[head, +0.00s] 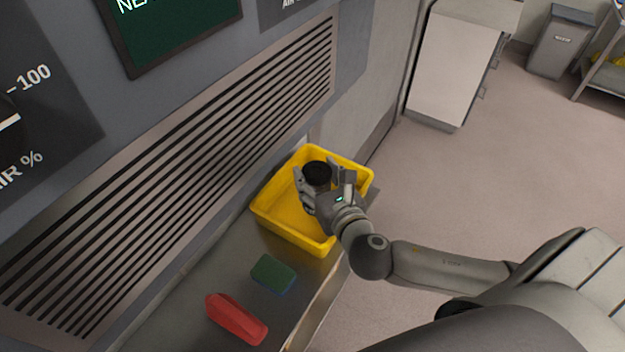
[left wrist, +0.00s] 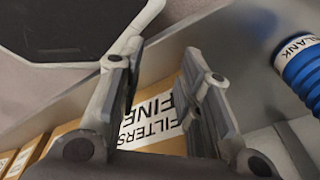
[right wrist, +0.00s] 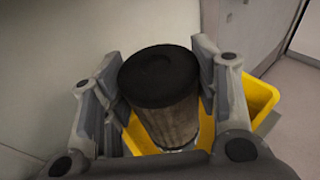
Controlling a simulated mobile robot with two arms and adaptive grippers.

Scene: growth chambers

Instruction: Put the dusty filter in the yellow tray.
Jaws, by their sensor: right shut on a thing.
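The dusty filter (right wrist: 165,110) is a cylinder with a black cap and a dirty grey-brown side. In the head view its black cap (head: 317,172) shows over the yellow tray (head: 276,229). My right gripper (head: 325,178) is shut on the filter and holds it upright over the tray; the fingers stand on both sides of it in the right wrist view. I cannot tell whether the filter touches the tray floor. The yellow tray also shows in the right wrist view (right wrist: 262,98). My left gripper (left wrist: 160,75) shows only in the left wrist view, with its fingers apart and nothing between them.
A green sponge (head: 273,273) and a red object (head: 237,318) lie on the metal ledge (head: 190,305) near the tray. A slatted vent panel (head: 180,180) rises beside it. In the left wrist view, boxes labelled fine filters (left wrist: 155,118) and a blue cylinder (left wrist: 302,72) lie below.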

